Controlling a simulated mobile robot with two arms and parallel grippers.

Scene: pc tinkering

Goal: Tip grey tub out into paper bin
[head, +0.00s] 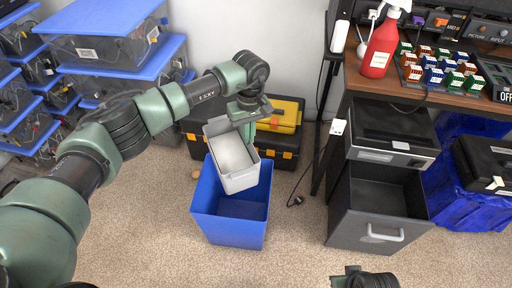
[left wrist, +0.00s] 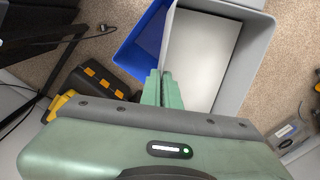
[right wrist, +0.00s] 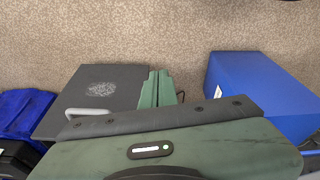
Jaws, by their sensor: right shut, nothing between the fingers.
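The grey tub (head: 243,182) hangs above the blue paper bin (head: 228,233), slightly tilted, its opening towards the head camera. My left gripper (head: 246,128) is shut on the tub's rim at its far right side. The left wrist view shows the fingers (left wrist: 165,90) closed on the wall of the tub (left wrist: 232,95), with part of the bin (left wrist: 143,45) beside it. The tub's pale inside looks bare; I see no loose contents. The part of the bin's inside under the tub is hidden. My right gripper (right wrist: 156,88) is shut and empty, low at the head view's bottom edge.
Black and yellow toolboxes (head: 284,146) stand behind the bin. Stacked blue-lidded crates (head: 105,35) fill the left. A dark drawer unit (head: 375,230) stands right, under a workbench (head: 420,95) with a red spray bottle (head: 380,50). Carpet is free in front of the bin.

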